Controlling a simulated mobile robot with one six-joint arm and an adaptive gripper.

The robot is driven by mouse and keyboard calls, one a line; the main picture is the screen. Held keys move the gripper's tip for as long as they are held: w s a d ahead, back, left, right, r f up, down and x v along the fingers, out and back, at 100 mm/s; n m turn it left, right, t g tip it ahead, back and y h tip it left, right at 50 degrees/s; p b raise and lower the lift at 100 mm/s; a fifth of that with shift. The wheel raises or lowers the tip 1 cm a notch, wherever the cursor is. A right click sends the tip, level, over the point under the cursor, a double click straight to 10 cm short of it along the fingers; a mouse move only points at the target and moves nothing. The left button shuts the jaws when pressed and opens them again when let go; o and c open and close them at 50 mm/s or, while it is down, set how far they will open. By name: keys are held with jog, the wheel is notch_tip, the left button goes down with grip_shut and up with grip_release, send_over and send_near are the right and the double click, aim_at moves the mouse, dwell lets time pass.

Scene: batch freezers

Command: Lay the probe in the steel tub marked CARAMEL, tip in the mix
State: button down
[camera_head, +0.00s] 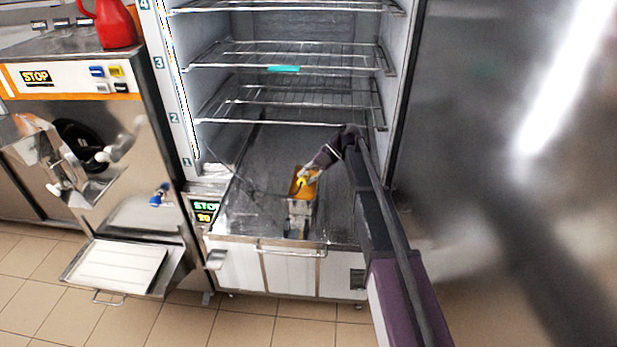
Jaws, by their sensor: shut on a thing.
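My gripper (308,177) is at the end of my dark purple arm, low inside the open freezer cabinet. It is shut on a small yellow piece, seemingly the probe (301,184), right at a steel tub (299,213) with orange-brown mix in it. The tub stands on the cabinet floor near its front edge. No label on the tub can be read at this size. The probe's tip is hidden or too small to see, so I cannot tell whether it touches the mix. A thin dark cable runs left from there.
Wire shelves (290,102) hang above, with a teal tag (283,69) on one. The steel cabinet floor (252,205) is clear left of the tub. The open door (500,130) stands at right. A batch freezer (100,150) with a red jug (112,22) on top stands at left.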

jog(key=shift+f+b, duration=0.85)
jog(key=shift+f, duration=0.25)
jog(key=shift+c, duration=1.8)
grip_release()
jog(key=shift+r, duration=0.1)
